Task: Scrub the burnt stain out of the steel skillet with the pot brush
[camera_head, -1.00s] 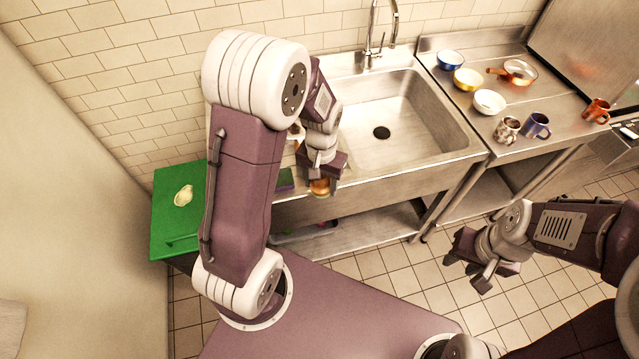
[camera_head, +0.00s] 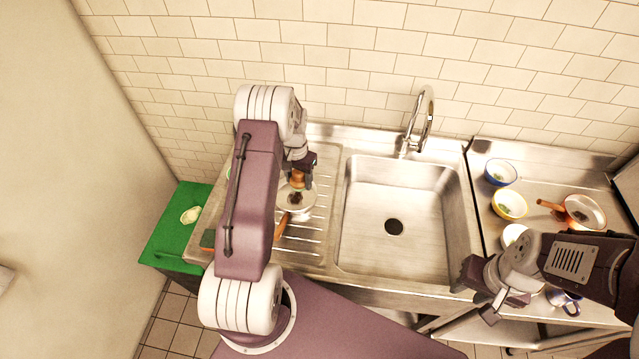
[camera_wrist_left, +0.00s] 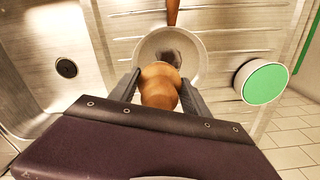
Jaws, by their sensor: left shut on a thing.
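The steel skillet (camera_head: 310,207) lies on the ribbed drainboard left of the sink, its brown handle (camera_head: 282,226) pointing to the front. A dark burnt stain (camera_wrist_left: 178,55) shows in its pan (camera_wrist_left: 146,52) in the left wrist view. My left gripper (camera_head: 299,180) is shut on the brown, rounded knob of the pot brush (camera_head: 298,178), over the skillet. The knob (camera_wrist_left: 160,85) also shows between the fingers in the left wrist view. The bristles are hidden, so contact with the pan cannot be told. My right gripper (camera_head: 476,297) is empty and looks open, at the sink's front right.
The empty sink (camera_head: 380,240) with its tap (camera_head: 420,120) is right of the drainboard. A green-topped round thing (camera_wrist_left: 263,83) stands beside the skillet. A green board (camera_head: 170,230) is at the far left. Bowls (camera_head: 501,172), a copper pan (camera_head: 583,211) and mugs (camera_head: 563,301) stand right.

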